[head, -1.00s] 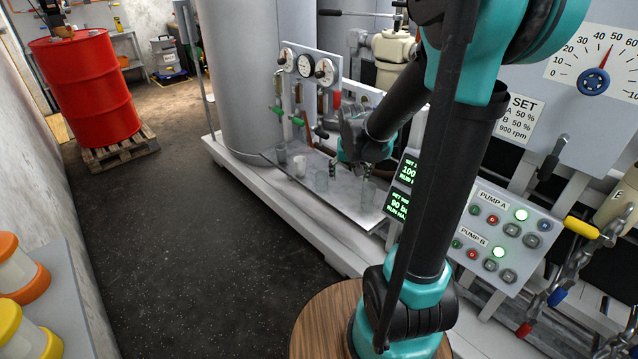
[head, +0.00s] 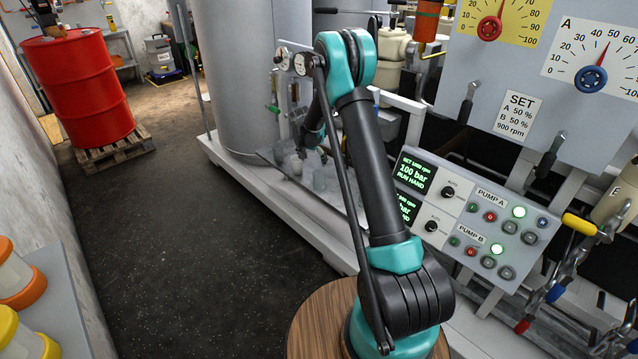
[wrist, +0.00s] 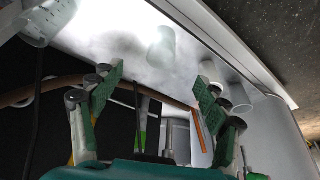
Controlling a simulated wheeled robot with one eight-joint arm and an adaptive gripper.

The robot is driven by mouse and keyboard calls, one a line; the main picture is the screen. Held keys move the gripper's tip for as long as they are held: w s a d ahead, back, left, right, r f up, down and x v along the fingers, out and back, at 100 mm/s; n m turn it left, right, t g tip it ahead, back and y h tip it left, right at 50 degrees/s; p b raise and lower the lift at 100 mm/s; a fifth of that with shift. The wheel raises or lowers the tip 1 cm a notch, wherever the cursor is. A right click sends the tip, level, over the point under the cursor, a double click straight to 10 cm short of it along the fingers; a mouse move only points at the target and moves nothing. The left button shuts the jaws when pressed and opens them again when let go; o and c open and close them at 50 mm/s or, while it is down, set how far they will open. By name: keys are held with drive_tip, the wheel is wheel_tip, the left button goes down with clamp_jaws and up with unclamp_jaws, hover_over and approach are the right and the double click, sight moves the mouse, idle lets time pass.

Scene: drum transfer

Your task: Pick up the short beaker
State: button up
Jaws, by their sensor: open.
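Several small beakers stand in a row on the pale shelf (head: 345,200). In the head view a grey cup (head: 279,153), a whitish cup (head: 297,166) and a clear beaker (head: 320,179) show. In the wrist view a clear beaker (wrist: 162,48) lies beyond the fingertips, a graduated beaker (wrist: 48,20) is at the top left, and two small cups (wrist: 210,72) (wrist: 238,97) are to the right. I cannot tell for sure which is the short beaker. My gripper (wrist: 158,88) is open and empty, with its fingers apart. In the head view my arm partly hides it.
Gauges and valves stand behind the shelf, beside a large grey tank (head: 238,80). The pump control panel (head: 490,235) is to the right. A red drum (head: 80,90) stands on a pallet at the left. The dark floor (head: 190,230) is clear.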

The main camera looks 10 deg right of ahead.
sight(319, 179)
drive_tip(key=x, duration=1.3)
drive_tip(key=shift+w+a, duration=0.15)
drive_tip(key=shift+w, duration=0.1)
drive_tip(key=x, duration=0.2)
drive_tip(key=w+x, duration=0.1)
drive_tip(key=x, duration=0.1)
drive_tip(key=shift+d+r, duration=0.15)
drive_tip(key=shift+d, duration=0.05)
drive_tip(key=shift+w+d+f, duration=0.1)
drive_tip(key=shift+w+f, duration=0.05)
drive_tip(key=shift+f, duration=0.4)
drive_tip(key=shift+c, duration=0.2)
drive_tip(key=c, duration=1.1)
drive_tip(key=shift+r, duration=0.1)
